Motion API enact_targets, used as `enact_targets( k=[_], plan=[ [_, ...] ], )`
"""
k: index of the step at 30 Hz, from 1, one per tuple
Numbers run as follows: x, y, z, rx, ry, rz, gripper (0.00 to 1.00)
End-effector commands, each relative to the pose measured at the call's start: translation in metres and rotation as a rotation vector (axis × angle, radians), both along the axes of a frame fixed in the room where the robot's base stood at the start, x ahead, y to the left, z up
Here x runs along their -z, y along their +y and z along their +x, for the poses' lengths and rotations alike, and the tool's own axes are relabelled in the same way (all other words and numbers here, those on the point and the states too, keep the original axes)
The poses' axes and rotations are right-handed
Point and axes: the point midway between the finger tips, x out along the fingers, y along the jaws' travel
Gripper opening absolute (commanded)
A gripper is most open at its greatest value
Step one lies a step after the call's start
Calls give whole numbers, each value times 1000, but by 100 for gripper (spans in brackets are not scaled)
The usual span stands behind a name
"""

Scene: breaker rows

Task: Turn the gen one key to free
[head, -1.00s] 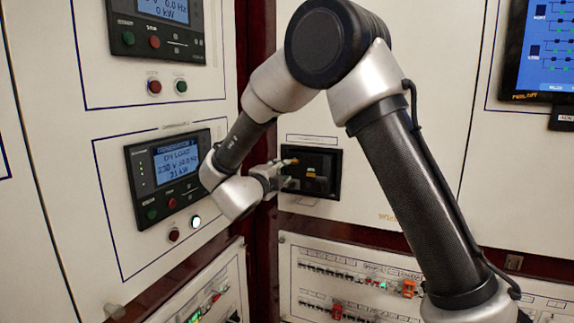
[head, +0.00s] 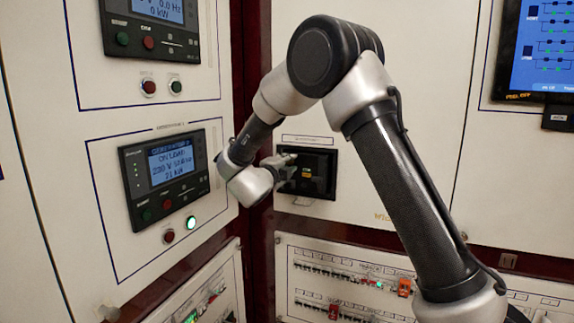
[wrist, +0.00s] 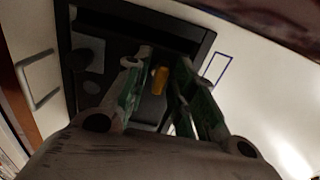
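A black recessed panel (head: 320,185) is set in the white cabinet wall right of the corner. A small yellow piece (head: 307,174) shows in it; I cannot tell from its shape whether it is the gen one key. My gripper (head: 290,160) is at the panel's left side. In the wrist view the black panel (wrist: 82,22) lies ahead, and the yellow piece (wrist: 160,80) shows between the two green-padded fingers of my gripper (wrist: 165,58). The fingers are apart, with no clear contact on it. No key label is readable.
A generator controller (head: 165,175) with a lit screen and a green-lit button (head: 191,223) is on the left cabinet, close to my wrist. A breaker row panel (head: 345,280) is below. A blue screen (head: 540,45) is at upper right.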

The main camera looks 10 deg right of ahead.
Motion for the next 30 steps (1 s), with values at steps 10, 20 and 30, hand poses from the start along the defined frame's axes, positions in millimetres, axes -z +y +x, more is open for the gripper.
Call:
enact_targets(
  k=[10, 20, 30],
  plan=[
    [0, 0, 0, 0, 2, -3, 0],
    [1, 0, 0, 0, 67, -90, 0],
    [1, 0, 0, 0, 237, -325, 0]
  ],
)
